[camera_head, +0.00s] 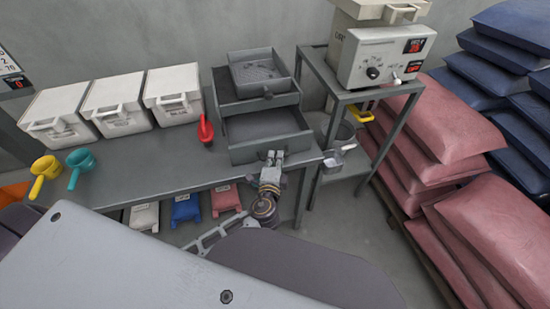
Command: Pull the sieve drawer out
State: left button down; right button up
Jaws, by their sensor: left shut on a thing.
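The sieve drawer (262,124) is a grey, open-topped tray in the lower part of a dark grey sieve box (222,87). It stands out toward me from the box, and its dark inside shows. Above it sits a smaller grey tray (256,72) with a dark knob on its front. My left gripper (272,158) is at the middle of the drawer's front wall, shut on its handle, which the fingers hide. My right gripper is not in view.
Three white lidded boxes (118,104), a red scoop (205,131), and yellow (44,172) and teal (79,163) dippers stand on the grey table (150,165). A metal stand with a control unit (378,58) is close on the right. Pink sacks (440,125) are stacked beyond it.

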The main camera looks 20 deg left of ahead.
pick_arm(q)
jog(key=c, duration=1.5)
grip_release()
jog(key=shift+v, duration=3.75)
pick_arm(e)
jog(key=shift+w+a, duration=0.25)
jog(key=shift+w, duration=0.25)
